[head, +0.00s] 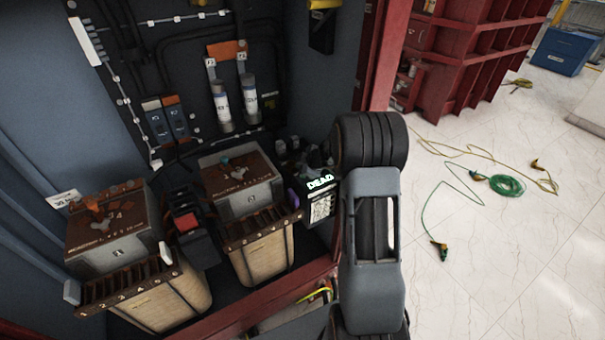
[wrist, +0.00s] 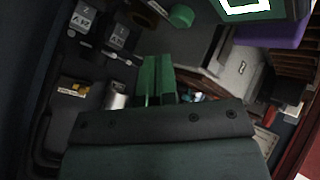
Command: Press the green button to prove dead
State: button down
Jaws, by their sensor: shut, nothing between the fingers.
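A black tester (head: 322,205) with a lit display reading "DEAD" and a pale keypad stands right of the transformers in the head view. Its bright green-edged display (wrist: 252,5) is cut off at the top of the wrist view. A round green button (wrist: 181,15) shows on a dark part left of that display. My gripper (wrist: 157,60) is shut and empty, its fingers pointing up toward the button in the picture. The button appears a little beyond the fingertips; I cannot tell the gap or see contact. In the head view my arm partly hides this area.
Two transformers (head: 119,250) (head: 243,200) with slatted brown fronts fill the cabinet, with a red-topped block (head: 187,223) between them. Fuses (head: 222,103) hang on the back panel. Outside, green and yellow cables (head: 507,185) lie on the open pale floor.

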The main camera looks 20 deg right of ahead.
aim_at(303, 179)
jog(key=shift+r+p, duration=2.05)
jog(key=s+r+m+t+h, duration=0.1)
jog(key=s+r+m+h, duration=0.2)
jog(key=r, duration=0.4)
jog(key=s+r+m+h, duration=0.3)
jog(key=r+m, duration=0.1)
jog(key=r, duration=0.3)
jog(key=s+a+m+g+y, duration=0.1)
jog(key=s+a, duration=0.3)
jog(key=s, duration=0.4)
jog(key=s+a+m+g+y, duration=0.1)
jog(key=s+a+m+g, duration=0.1)
jog(key=s, duration=0.5)
jog(key=s+a+r+m+g+y, duration=0.1)
jog(key=s+a+m+g, duration=0.1)
jog(key=s+a, duration=0.4)
jog(key=s+g, duration=0.1)
jog(key=s, duration=0.1)
jog(key=shift+s+m, duration=0.3)
jog(key=shift+s, duration=0.05)
